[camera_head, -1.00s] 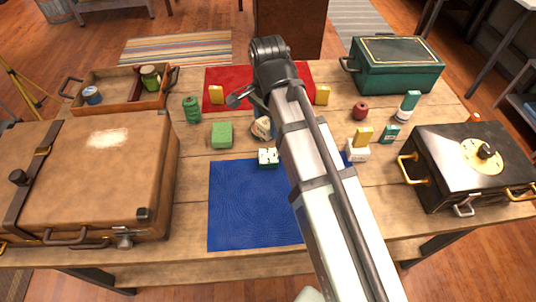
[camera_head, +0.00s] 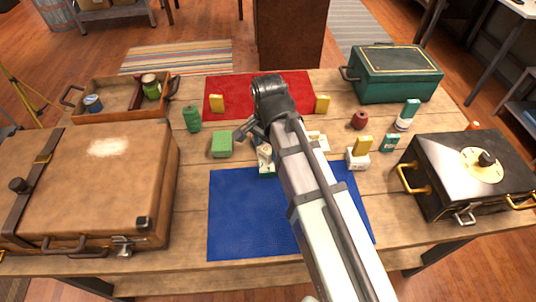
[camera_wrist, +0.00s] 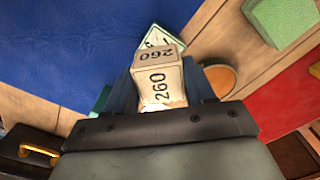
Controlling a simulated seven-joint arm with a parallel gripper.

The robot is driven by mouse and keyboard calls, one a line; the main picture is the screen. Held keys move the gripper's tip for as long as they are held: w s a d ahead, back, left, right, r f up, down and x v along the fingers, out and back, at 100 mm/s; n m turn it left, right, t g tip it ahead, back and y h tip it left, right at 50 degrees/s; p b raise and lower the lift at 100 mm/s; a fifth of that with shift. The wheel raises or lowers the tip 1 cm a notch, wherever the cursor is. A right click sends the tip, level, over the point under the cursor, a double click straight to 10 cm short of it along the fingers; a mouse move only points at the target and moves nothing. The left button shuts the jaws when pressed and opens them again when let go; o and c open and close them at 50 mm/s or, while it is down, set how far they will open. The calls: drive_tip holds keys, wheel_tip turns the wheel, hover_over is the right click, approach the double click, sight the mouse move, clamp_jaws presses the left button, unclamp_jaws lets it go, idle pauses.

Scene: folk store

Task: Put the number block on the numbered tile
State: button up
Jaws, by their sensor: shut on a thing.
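The number block (camera_wrist: 158,82) is a cream cube marked 260 in the wrist view. My gripper (camera_wrist: 160,100) is shut on it, with a finger on either side. In the head view the block (camera_head: 264,154) shows just left of my arm. The numbered tile (camera_wrist: 158,39), white with a green edge and dark marks, lies behind the block in the wrist view and is partly hidden by it. Its green edge (camera_head: 267,176) shows below the block in the head view, at the top of the blue mat. I cannot tell whether block and tile touch.
A green block (camera_head: 222,144) stands left of my gripper, and a green can (camera_head: 192,119) farther left. A white block with a yellow piece (camera_head: 358,158) is to the right. The brown case (camera_head: 90,180) and black box (camera_head: 465,180) flank the blue mat (camera_head: 235,220), which looks clear at left.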

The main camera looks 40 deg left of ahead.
sight(268, 155)
drive_tip(key=shift+f, duration=1.65)
drive_tip(key=o, duration=1)
drive_tip(key=shift+f, duration=0.1)
wheel_tip(268, 155, up, 12)
drive_tip(key=shift+r, duration=0.15)
